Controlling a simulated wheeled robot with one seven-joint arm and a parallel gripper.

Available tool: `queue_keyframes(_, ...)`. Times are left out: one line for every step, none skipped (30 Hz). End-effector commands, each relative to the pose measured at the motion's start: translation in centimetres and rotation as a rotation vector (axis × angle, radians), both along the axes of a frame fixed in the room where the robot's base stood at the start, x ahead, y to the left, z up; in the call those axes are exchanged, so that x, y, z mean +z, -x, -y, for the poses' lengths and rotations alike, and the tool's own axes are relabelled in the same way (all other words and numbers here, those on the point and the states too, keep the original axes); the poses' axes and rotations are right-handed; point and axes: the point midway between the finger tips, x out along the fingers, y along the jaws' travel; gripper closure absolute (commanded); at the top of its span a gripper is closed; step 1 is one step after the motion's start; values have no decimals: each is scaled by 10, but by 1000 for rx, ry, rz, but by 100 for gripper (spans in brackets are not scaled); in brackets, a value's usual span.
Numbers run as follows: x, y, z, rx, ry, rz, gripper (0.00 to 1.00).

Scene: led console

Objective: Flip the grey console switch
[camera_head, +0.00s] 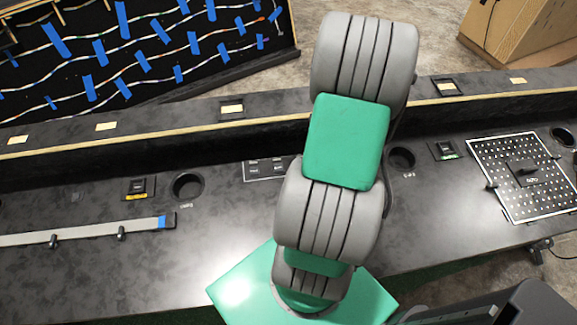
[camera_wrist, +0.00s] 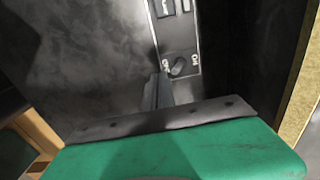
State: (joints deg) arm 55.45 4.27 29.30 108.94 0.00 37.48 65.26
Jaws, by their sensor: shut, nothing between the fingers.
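In the wrist view, a narrow metallic panel (camera_wrist: 174,35) is set in the dark console top. A small grey switch (camera_wrist: 178,66) sits near its lower end, with pale marks on both sides. My gripper (camera_wrist: 161,80) is shut and empty. Its dark fingertips show just left of and below the switch; I cannot tell whether they touch it. In the head view, part of the panel (camera_head: 264,169) shows left of my arm, and the rest is hidden. My gripper is hidden behind my arm there.
The long dark console (camera_head: 90,205) has a raised back ledge with a pale wooden edge. Cup holes (camera_head: 187,186) lie on both sides of my arm. A perforated metal plate (camera_head: 525,200) is at right. A pale LED bar (camera_head: 90,232) lies at left.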

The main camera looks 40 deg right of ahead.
Motion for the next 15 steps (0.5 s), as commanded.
queue_keyframes(-3, 0, 0, 0, 0, 0, 100)
queue_keyframes(-4, 0, 0, 0, 0, 0, 100)
queue_keyframes(-5, 0, 0, 0, 0, 0, 100)
queue_keyframes(-6, 0, 0, 0, 0, 0, 100)
queue_keyframes(-7, 0, 0, 0, 0, 0, 100)
queue_keyframes(-8, 0, 0, 0, 0, 0, 100)
queue_keyframes(-9, 0, 0, 0, 0, 0, 100)
queue_keyframes(-10, 0, 0, 0, 0, 0, 100)
queue_keyframes(-11, 0, 0, 0, 0, 0, 100)
queue_keyframes(-12, 0, 0, 0, 0, 0, 100)
queue_keyframes(-13, 0, 0, 0, 0, 0, 100)
queue_keyframes(-14, 0, 0, 0, 0, 0, 100)
queue_keyframes(-15, 0, 0, 0, -1, -1, 100)
queue_keyframes(-16, 0, 0, 0, -1, -1, 100)
queue_keyframes(-17, 0, 0, 0, -1, -1, 100)
